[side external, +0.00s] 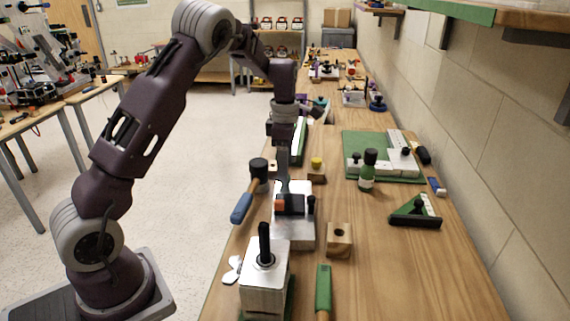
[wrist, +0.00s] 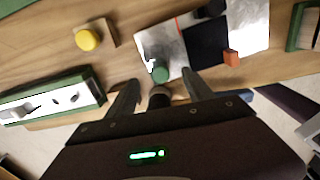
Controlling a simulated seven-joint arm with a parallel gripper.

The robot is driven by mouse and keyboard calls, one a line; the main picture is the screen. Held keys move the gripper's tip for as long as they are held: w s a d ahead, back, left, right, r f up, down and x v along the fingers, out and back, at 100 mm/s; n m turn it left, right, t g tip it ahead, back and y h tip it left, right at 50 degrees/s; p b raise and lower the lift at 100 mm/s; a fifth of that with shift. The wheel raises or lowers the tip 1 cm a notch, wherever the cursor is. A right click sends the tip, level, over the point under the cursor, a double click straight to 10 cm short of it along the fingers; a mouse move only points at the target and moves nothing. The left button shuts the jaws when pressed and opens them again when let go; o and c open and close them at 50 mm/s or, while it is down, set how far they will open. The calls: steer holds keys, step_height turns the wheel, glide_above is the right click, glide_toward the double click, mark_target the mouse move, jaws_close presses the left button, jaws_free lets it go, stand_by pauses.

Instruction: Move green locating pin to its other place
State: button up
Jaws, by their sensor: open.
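The green locating pin (wrist: 160,74) shows in the wrist view as a round green top at the near edge of a pale metal fixture (wrist: 255,22). I cannot make the pin out in the side view, where my gripper's dark fingers stand in front of the far end of the fixture (side external: 294,240). My gripper (wrist: 158,86) is open and empty, with the pin just beyond the gap between its fingertips. In the side view my gripper (side external: 283,172) points down over the fixture's far end. The pin's other place cannot be made out.
A mallet (side external: 242,207) lies left of the fixture; its dark head (wrist: 158,97) shows between my fingers. A yellow knob on a wooden block (side external: 317,170), a dark bottle (side external: 367,172) and a holed wooden block (side external: 339,240) stand nearby.

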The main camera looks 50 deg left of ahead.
step_height(320, 180, up, 11)
steer(key=s+d+r+m+t, duration=0.1)
steer(key=s+d+r+m, duration=0.4)
steer(key=s+r, duration=0.15)
steer(key=s+d+r+m+t+h, duration=0.1)
steer(key=s+d+r+m+t, duration=0.15)
steer(key=s+d+m, duration=0.55)
steer(key=s+d+f+m+t, duration=0.1)
steer(key=s+f+m, duration=0.1)
steer(key=s+m, duration=0.5)
steer(key=s+d+f+m+t+y, duration=0.1)
steer(key=s+d+f+m, duration=0.1)
steer(key=s+m, duration=0.4)
steer(key=shift+s+d+f+m, duration=0.25)
steer(key=shift+s+m, duration=0.15)
steer(key=shift+s, duration=0.8)
